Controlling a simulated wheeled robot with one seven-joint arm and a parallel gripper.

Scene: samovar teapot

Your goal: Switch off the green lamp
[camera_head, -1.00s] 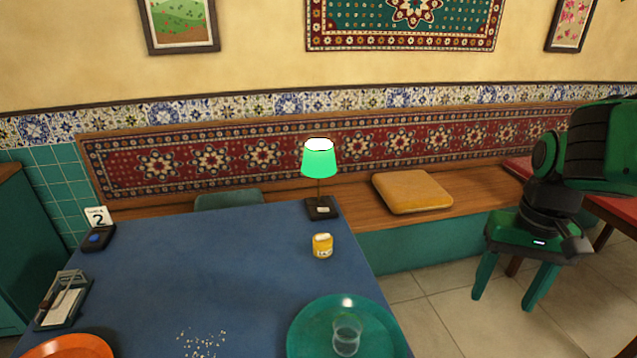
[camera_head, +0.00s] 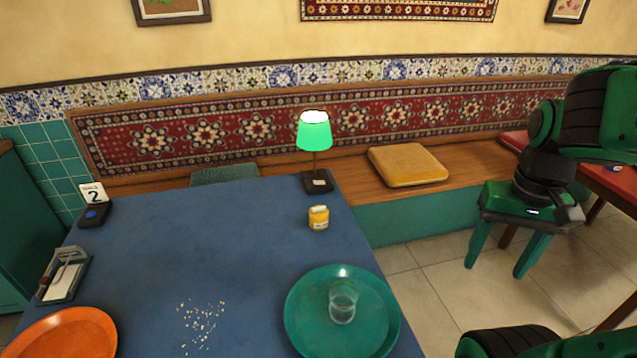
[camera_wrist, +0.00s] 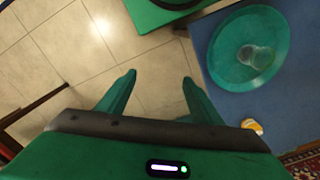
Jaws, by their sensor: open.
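The green lamp (camera_head: 314,134) stands upright at the far right corner of the blue table, with its shade lit and bright on top. Its dark square base (camera_head: 318,184) carries a small pale patch; whether that is the switch I cannot tell. My gripper (camera_head: 495,270) hangs over the floor to the right of the table, fingers down, well apart from the lamp. It is open and empty; the wrist view also shows its two spread fingers (camera_wrist: 158,77) above floor tiles. The lamp is not visible in the wrist view.
A yellow jar (camera_head: 318,218) stands in front of the lamp. A teal tray (camera_head: 300,325) with a clear glass (camera_head: 342,302) is nearer. An orange plate (camera_head: 70,330), crumbs and a number sign (camera_head: 93,194) are further left. A bench with a yellow cushion (camera_head: 407,165) runs behind.

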